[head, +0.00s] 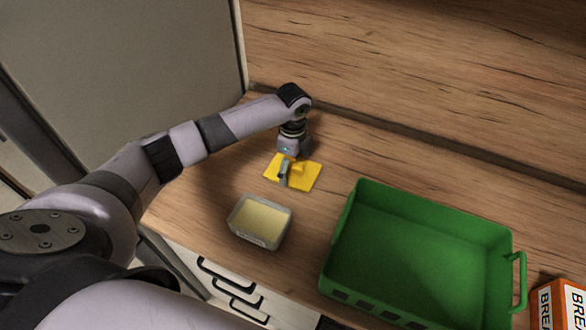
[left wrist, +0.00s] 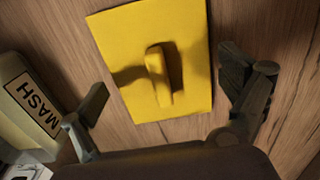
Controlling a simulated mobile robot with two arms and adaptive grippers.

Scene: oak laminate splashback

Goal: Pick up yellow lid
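The yellow lid (head: 307,178) lies flat on the wooden counter near the back left, a square sheet with a raised bar handle. In the left wrist view the lid (left wrist: 190,92) fills the upper middle, with its handle (left wrist: 158,76) standing up near the centre. My left gripper (head: 288,175) points down over the lid. In the left wrist view its fingers (left wrist: 168,108) are wide apart on either side of the lid's near part, and nothing is between them in contact. The head view does not show the far finger clearly. My right gripper is not in view.
A small grey tub (head: 241,236) with pale yellow contents stands in front of the lid; its label reads "MASH" in the left wrist view (left wrist: 27,95). A green crate (head: 331,262) stands to the right, with an orange bread box (head: 553,303) beyond it. A wooden splashback closes the back.

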